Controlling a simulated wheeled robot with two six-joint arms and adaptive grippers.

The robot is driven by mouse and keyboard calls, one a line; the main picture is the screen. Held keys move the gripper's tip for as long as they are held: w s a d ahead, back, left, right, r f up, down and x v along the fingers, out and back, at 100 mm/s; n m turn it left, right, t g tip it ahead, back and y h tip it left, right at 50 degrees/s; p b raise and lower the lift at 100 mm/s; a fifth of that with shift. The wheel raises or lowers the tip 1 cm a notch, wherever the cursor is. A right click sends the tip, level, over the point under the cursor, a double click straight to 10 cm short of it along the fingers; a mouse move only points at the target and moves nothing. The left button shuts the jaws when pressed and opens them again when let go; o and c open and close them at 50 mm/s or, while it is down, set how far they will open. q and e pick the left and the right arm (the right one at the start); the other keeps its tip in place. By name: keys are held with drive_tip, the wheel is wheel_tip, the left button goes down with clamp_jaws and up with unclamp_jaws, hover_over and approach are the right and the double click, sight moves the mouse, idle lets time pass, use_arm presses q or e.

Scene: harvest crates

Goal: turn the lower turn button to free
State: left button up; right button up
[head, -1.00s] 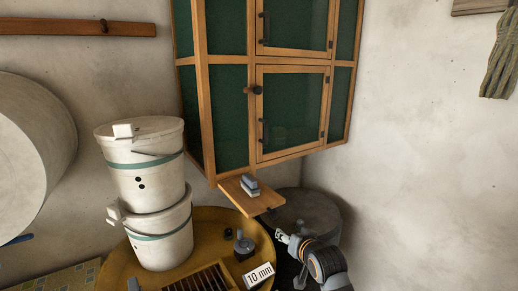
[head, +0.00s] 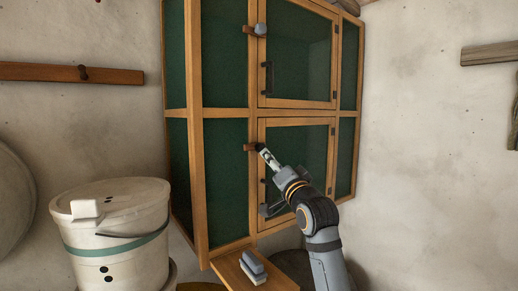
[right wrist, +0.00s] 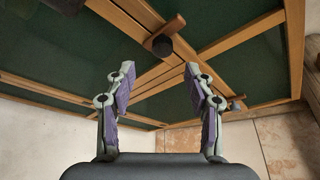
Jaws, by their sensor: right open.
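The lower turn button (head: 250,147) is a small wooden bar lying level on the cabinet at the left edge of the lower door (head: 293,124). My right gripper (head: 263,151) is close to its right end in the head view, and the tip partly covers it. In the right wrist view my right gripper (right wrist: 160,73) is open and empty. A button with a dark round knob (right wrist: 162,45) shows past the fingertips, roughly between them; it looks to be the lower one. I cannot tell whether anything touches. My left gripper is out of view.
The upper turn button (head: 249,30) also lies level, with a grey knob. A dark handle (head: 267,77) is on the upper door. A small wooden shelf (head: 228,272) below the cabinet holds a grey block (head: 252,266). A white bucket (head: 113,225) stands at left.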

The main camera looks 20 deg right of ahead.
sight(263, 148)
drive_tip(key=p+x, duration=0.1)
drive_tip(key=x, duration=0.1)
drive_tip(key=p+x, duration=0.2)
drive_tip(key=x, duration=0.1)
drive_tip(key=p+x, duration=0.2)
drive_tip(key=x, duration=0.1)
drive_tip(key=shift+s+r, duration=0.15)
drive_tip(key=shift+r, duration=0.25)
drive_tip(key=shift+w+p, duration=0.45)
drive_tip(key=shift+w, duration=0.45)
drive_tip(key=shift+s, duration=0.2)
drive_tip(key=shift+c, duration=0.4)
drive_tip(key=shift+w, duration=0.1)
drive_tip(key=c, duration=0.5)
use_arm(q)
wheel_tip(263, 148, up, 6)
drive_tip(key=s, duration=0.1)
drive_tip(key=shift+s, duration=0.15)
use_arm(e)
drive_tip(key=shift+r, duration=0.1)
clamp_jaws()
